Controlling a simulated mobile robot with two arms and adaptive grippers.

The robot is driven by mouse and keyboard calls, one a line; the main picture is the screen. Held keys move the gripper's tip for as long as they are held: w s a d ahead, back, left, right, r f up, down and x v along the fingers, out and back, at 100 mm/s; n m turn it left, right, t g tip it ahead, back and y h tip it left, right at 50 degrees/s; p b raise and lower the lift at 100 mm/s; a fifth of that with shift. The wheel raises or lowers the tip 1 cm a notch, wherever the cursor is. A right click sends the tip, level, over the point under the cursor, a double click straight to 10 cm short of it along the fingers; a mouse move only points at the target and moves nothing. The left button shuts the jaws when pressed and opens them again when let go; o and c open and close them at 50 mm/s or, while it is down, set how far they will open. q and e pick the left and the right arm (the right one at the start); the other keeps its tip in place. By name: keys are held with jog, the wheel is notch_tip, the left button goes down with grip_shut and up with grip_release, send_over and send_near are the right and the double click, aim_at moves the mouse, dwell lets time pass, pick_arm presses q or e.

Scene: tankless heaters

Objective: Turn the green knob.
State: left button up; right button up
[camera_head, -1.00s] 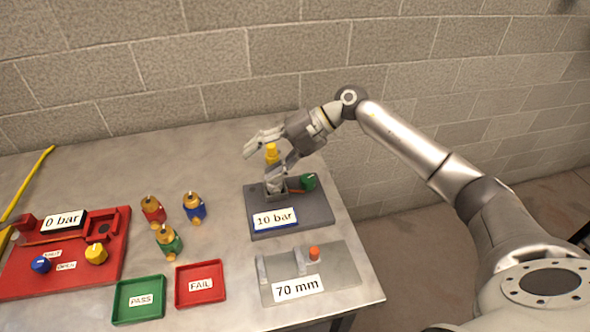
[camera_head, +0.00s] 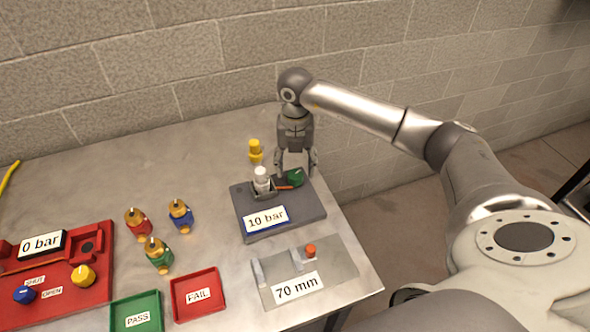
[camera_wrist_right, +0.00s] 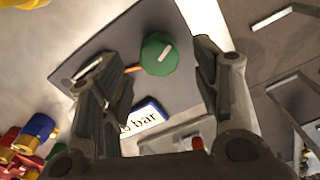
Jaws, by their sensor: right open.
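The green knob (camera_head: 295,178) with a white line on it sits on the dark grey "10 bar" block (camera_head: 285,214) at the table's right side. In the right wrist view the knob (camera_wrist_right: 159,54) lies between the two fingers, beyond their tips. My right gripper (camera_head: 296,170) points down over the knob with its fingers open and apart on either side. It also shows open in the right wrist view (camera_wrist_right: 152,75). I cannot tell whether a finger touches the knob. My left gripper is not in view.
A white-capped fitting (camera_head: 262,180) stands on the block close left of the knob, with a yellow fitting (camera_head: 255,150) behind. A "70 mm" plate (camera_head: 335,262), red "FAIL" tray (camera_head: 197,313) and several coloured valves stand nearby. The brick wall (camera_head: 200,60) is behind.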

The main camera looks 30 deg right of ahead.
aim_at(295, 173)
jog(key=shift+f, duration=1.85)
jog(key=c, duration=1)
jog(key=shift+c, duration=0.2)
jog(key=shift+m, duration=0.4)
jog(key=m, duration=0.5)
jog(key=shift+m, duration=0.3)
jog(key=m, duration=0.5)
jog(key=shift+w+m, duration=0.1)
jog(key=shift+m, duration=0.3)
jog(key=shift+r, duration=0.1)
